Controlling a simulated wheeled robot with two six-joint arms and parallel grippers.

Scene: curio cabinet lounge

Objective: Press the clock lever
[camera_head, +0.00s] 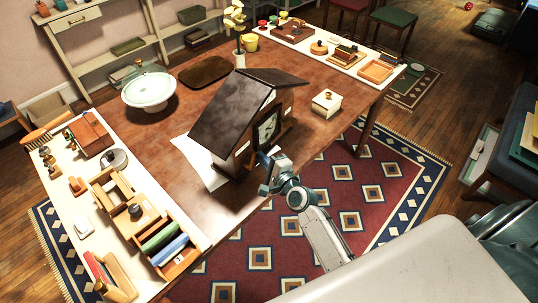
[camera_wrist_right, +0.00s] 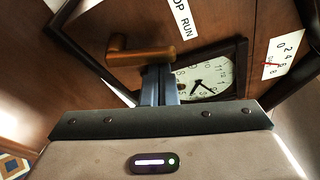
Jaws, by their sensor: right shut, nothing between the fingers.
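The house-shaped wooden clock (camera_head: 232,113) with a dark pitched roof stands on the brown table. Its cream dial (camera_head: 267,127) shows on the front, and the dial with black hands is close up in the right wrist view (camera_wrist_right: 208,78). The clock lever (camera_wrist_right: 140,52), a light-brown wooden handle, sticks out beside a label whose visible part reads "OP RUN" (camera_wrist_right: 183,18). My right gripper (camera_head: 265,160) is shut and empty, close to the clock front. In the wrist view its fingertips (camera_wrist_right: 159,70) are at the lever; I cannot tell whether they touch it. My left gripper is out of view.
A small white box (camera_head: 326,103) stands right of the clock, and a cake stand (camera_head: 148,90) behind left. Paper (camera_head: 190,152) lies beside the clock. Trays and books crowd the white strip (camera_head: 75,195) at left. A second scale plate (camera_wrist_right: 283,55) is on the clock front.

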